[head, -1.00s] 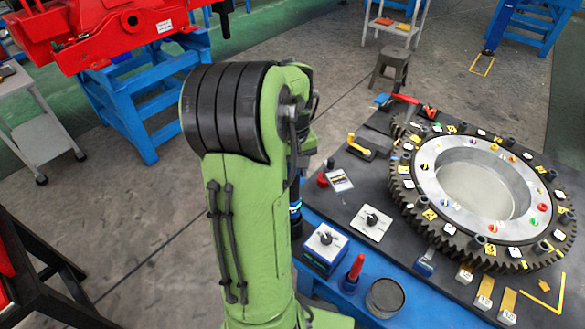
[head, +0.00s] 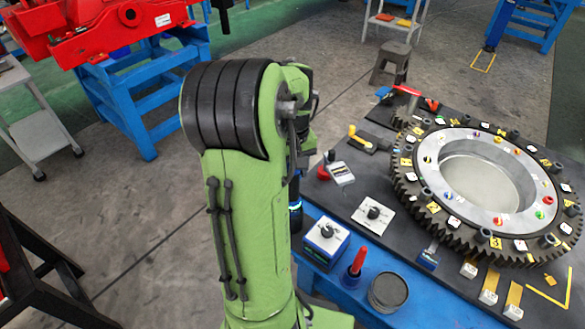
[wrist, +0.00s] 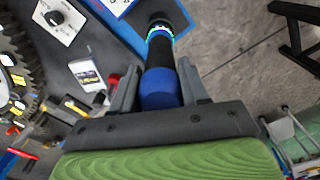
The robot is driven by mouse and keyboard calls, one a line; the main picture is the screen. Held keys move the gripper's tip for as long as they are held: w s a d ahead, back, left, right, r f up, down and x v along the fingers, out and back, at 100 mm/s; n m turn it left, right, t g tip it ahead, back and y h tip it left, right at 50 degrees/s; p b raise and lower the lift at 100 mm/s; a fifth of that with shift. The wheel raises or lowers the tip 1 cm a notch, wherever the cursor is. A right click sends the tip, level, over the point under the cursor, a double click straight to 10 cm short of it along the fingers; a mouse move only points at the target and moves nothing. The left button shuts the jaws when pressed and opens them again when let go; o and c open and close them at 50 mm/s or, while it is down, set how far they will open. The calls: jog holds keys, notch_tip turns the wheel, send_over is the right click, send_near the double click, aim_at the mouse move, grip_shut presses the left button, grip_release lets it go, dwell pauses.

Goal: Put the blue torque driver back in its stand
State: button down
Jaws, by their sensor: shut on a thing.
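The blue torque driver shows in the wrist view with its round blue end (wrist: 160,88) between my fingers. Its dark body runs away from me past a glowing green-blue ring to a black far end. My gripper (wrist: 158,85) is shut on the driver. In the head view my green arm hides the gripper, and only a dark strip of the driver (head: 296,215) shows at the arm's right edge, beside the bench. I cannot pick out an empty stand for it. A red-handled tool (head: 358,260) stands upright on a blue base near the bench's front edge.
A blue box with a white dial top (head: 326,236), a white dial plate (head: 373,215) and a round dark tin (head: 388,292) are near the bench's front edge. A large gear ring (head: 415,215) fills the bench's right. Open floor lies left of my arm.

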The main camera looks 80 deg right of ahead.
jog(key=shift+f+b, duration=0.5)
jog(key=shift+f, duration=0.15)
jog(key=shift+c, duration=2.4)
grip_release()
notch_tip(320, 180, up, 5)
jog(key=p, duration=0.4)
jog(key=shift+r, duration=0.15)
notch_tip(320, 180, up, 16)
jog(key=p, duration=0.4)
